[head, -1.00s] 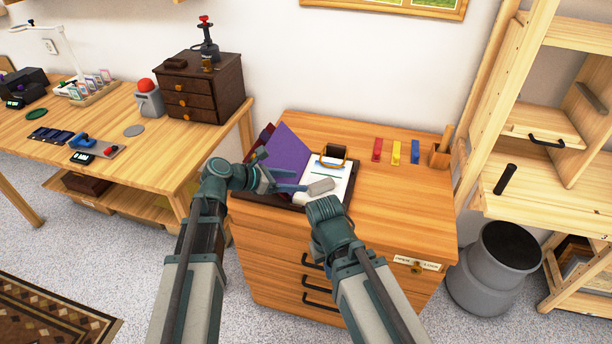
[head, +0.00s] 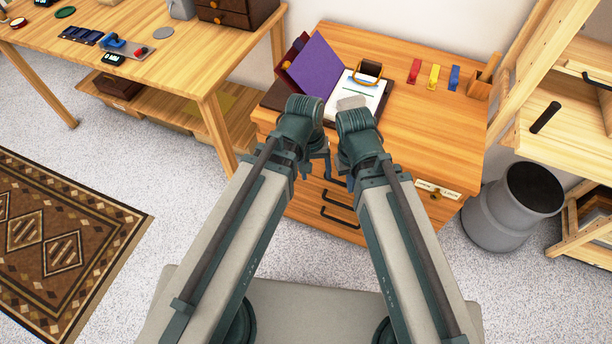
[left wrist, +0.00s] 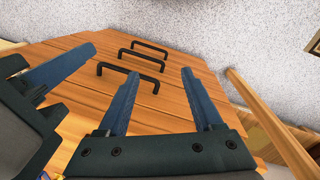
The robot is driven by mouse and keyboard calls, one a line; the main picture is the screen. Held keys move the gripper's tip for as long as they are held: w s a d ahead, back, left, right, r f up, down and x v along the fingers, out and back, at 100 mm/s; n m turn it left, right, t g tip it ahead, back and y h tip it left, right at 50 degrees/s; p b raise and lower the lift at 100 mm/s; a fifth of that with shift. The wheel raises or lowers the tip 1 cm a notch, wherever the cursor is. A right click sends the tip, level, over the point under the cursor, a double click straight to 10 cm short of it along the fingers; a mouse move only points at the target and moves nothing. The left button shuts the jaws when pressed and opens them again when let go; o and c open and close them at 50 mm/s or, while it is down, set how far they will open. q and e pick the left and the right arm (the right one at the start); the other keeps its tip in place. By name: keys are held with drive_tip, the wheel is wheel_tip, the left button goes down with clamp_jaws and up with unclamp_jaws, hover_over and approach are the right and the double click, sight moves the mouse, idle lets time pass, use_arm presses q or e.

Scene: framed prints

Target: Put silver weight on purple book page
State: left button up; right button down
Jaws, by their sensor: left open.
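An open book lies on the wooden drawer cabinet (head: 432,125). A pale silver-grey block, seemingly the silver weight (head: 352,102), rests on the lower part of the white page, apart from the purple page. My left gripper (head: 322,165) is in front of the cabinet, below the book. The left wrist view shows it open and empty, facing the drawer handles (left wrist: 132,68). My right gripper (head: 345,172) is close beside it; its jaw opening is hidden.
Red (head: 414,71), yellow (head: 434,76) and blue (head: 453,78) pieces stand on the cabinet's right side near a wooden holder (head: 480,90). A grey bin (head: 515,205) stands at right, a workbench (head: 150,60) at left. The cabinet top's front right is clear.

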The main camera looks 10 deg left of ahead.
use_arm(q)
drive_tip(key=s+a+m+y, duration=0.1)
drive_tip(key=m, duration=0.1)
drive_tip(key=s+a+m+y, duration=0.1)
drive_tip(key=m, duration=0.2)
drive_tip(key=shift+s+a+y, duration=0.15)
drive_tip(key=shift+s+y, duration=0.25)
wheel_tip(320, 180, up, 14)
drive_tip(key=p, duration=1.4)
drive_tip(key=shift+r, duration=0.1)
